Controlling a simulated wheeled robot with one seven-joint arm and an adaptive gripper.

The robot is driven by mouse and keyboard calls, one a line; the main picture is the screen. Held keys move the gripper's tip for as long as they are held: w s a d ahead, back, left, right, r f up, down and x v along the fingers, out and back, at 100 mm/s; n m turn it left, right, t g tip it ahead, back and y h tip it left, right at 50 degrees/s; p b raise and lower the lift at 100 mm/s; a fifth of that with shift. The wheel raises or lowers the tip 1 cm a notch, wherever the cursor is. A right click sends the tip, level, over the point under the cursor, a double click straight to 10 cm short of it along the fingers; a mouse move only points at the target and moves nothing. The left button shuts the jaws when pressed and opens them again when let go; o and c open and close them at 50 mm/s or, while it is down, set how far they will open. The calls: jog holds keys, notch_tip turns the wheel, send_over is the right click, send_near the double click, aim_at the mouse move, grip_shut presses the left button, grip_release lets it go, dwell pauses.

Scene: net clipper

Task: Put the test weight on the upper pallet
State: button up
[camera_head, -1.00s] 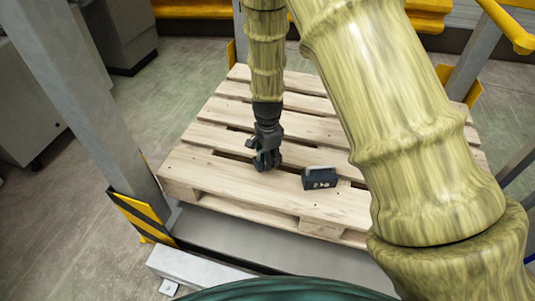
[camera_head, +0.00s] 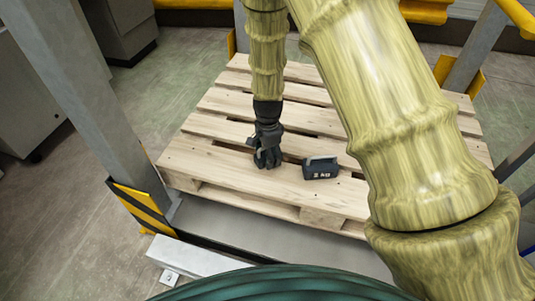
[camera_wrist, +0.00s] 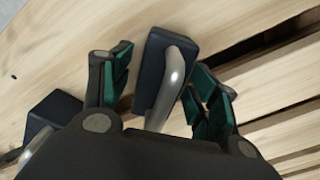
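A dark test weight with a grey bar handle (camera_wrist: 154,72) sits between the fingers of my gripper in the wrist view. A second dark weight (camera_wrist: 52,108) shows at the left there. In the head view, a dark weight with a handle and white lettering (camera_head: 321,168) stands on the wooden pallet (camera_head: 225,172), right of my gripper (camera_head: 266,158). The weight between my fingers cannot be made out clearly there. My fingers (camera_wrist: 160,95) are spread on either side of the handle, low over the pallet; no clear grip shows.
A grey post (camera_head: 90,95) with a yellow-black guard (camera_head: 143,208) stands at the pallet's left. Another post (camera_head: 472,45) with yellow guards stands at the back right. A grey ledge (camera_head: 255,228) lies under the pallet's front. Bare boards lie left of my gripper.

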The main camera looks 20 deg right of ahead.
jog(key=shift+r, duration=0.1)
notch_tip(320, 180, up, 12)
jog(key=p, duration=0.3)
jog(key=shift+p, duration=0.3)
